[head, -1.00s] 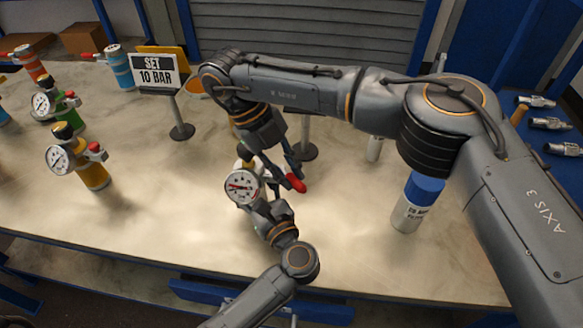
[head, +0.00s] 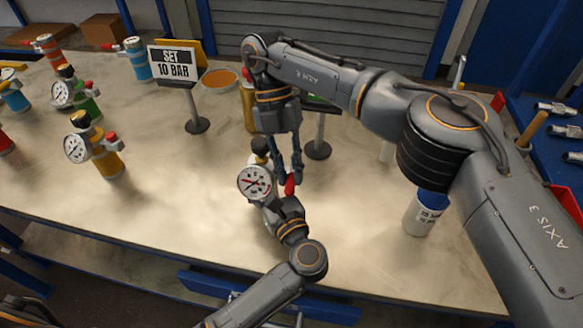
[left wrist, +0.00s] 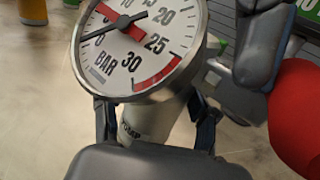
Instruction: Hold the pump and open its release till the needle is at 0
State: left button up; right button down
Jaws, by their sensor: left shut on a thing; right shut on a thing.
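The pump is the pale body under a round white gauge (head: 255,183) with a black cap (head: 261,146); most of it is hidden. My left gripper (left wrist: 160,130) is shut around the pump body (left wrist: 155,118), below the gauge. In the left wrist view the gauge (left wrist: 125,45) fills the upper part, and its dark needle points left and slightly down, at the low end of the scale; the exact value is unclear. My right gripper (head: 288,174) is shut on the red release lever (head: 290,185) at the pump's right side. The red lever shows large in the left wrist view (left wrist: 297,115).
A "SET 10 BAR" sign (head: 173,65) stands behind left. Several gauged vessels stand left, the nearest one yellow (head: 108,165). A blue-capped bottle (head: 420,218) stands right. The table front (head: 170,225) is clear.

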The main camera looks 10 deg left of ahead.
jog(key=shift+a+m, duration=0.15)
jog(key=shift+m, duration=0.15)
dwell(0.4)
jog(key=c, duration=1.2)
grip_release()
